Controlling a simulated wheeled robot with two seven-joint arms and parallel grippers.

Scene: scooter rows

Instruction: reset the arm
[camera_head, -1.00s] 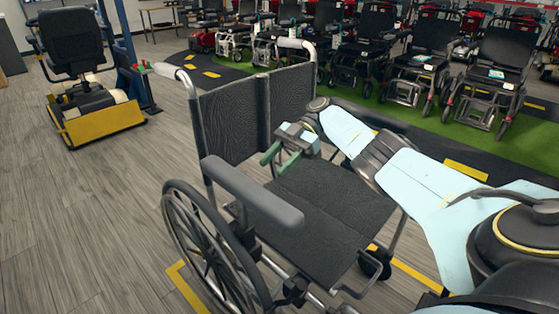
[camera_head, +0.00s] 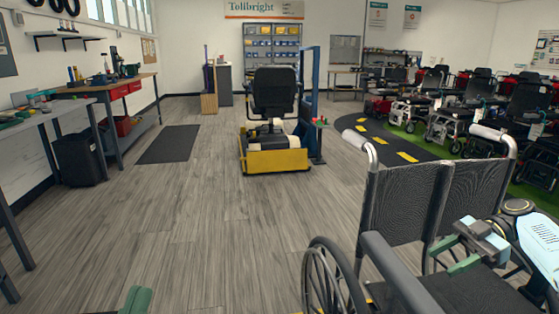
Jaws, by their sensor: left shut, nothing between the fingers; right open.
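My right arm (camera_head: 532,240) comes in from the right edge over a dark wheelchair (camera_head: 408,203). My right gripper (camera_head: 452,256), with green fingers, is open and empty above the wheelchair seat, in front of the backrest. Part of the seat and the chair's right side are hidden or cut off by the frame. My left gripper (camera_head: 137,300) shows only as a green tip at the bottom edge, left of the wheelchair and over the floor. It is shut, with nothing seen in it.
A black mobility scooter (camera_head: 274,95) with a yellow base stands ahead by a blue post. Workbenches (camera_head: 135,88) and a black bin (camera_head: 80,160) line the left wall. Rows of chairs (camera_head: 455,110) stand at right. The wooden floor (camera_head: 190,220) between is clear.

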